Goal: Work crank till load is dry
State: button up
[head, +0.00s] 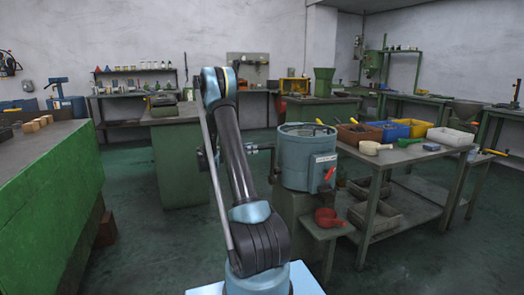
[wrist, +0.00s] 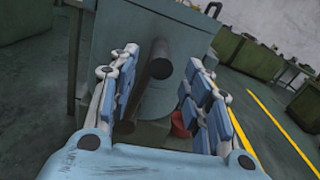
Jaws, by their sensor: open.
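The blue-grey drum machine (head: 308,160) stands right of my arm in the head view, with a white label and a red lever (head: 329,174) on its front. Its body (wrist: 125,30) fills the upper middle of the wrist view. A dark round crank handle (wrist: 159,66) points towards the wrist camera between my fingers. My gripper (wrist: 161,60) is open, with one blue-padded finger on each side of the handle and visible gaps. The load inside cannot be made out.
A worktable (head: 415,153) with brown, blue, yellow and white bins stands right of the machine. A green bench (head: 50,185) is at left. Open floor lies between that bench and my arm.

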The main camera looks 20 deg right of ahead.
aim_at(263, 147)
jog(key=d, duration=0.7)
jog(key=shift+w+d, duration=0.1)
grip_shut()
